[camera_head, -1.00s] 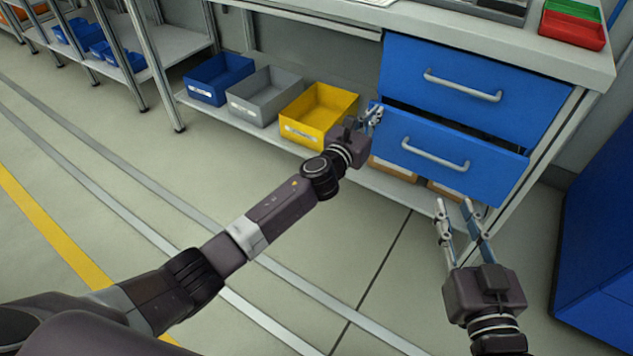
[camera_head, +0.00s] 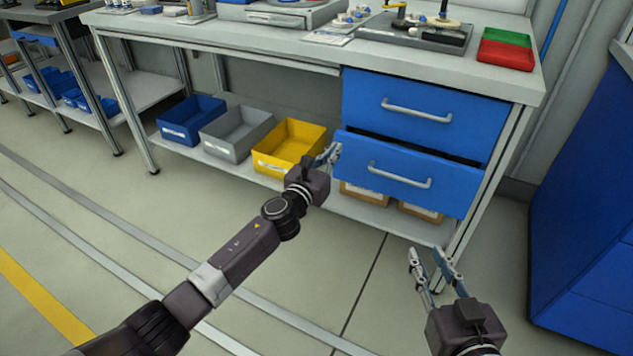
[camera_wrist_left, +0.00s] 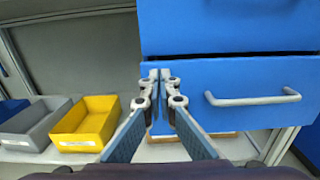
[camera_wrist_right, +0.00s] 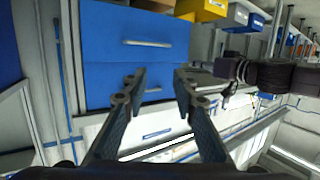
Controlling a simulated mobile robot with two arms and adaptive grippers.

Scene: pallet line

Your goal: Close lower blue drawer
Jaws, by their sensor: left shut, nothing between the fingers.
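The lower blue drawer (camera_head: 405,178) stands partly pulled out, with its front proud of the closed upper blue drawer (camera_head: 410,108) and a dark gap above it. Its silver handle (camera_head: 399,176) faces me. My left gripper (camera_head: 334,152) is shut and empty at the left edge of the drawer front. In the left wrist view its fingertips (camera_wrist_left: 161,76) are together in front of the drawer's left end; I cannot tell whether they touch it. My right gripper (camera_head: 427,254) is open and empty, low in front of the drawer's right side. Its fingers (camera_wrist_right: 158,82) are apart in the right wrist view.
Blue (camera_head: 190,122), grey (camera_head: 237,135) and yellow (camera_head: 289,148) bins stand on the low shelf left of the drawers. Cardboard boxes (camera_head: 363,192) sit below the lower drawer. A blue cabinet (camera_head: 590,190) stands at the right. The floor in front is clear.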

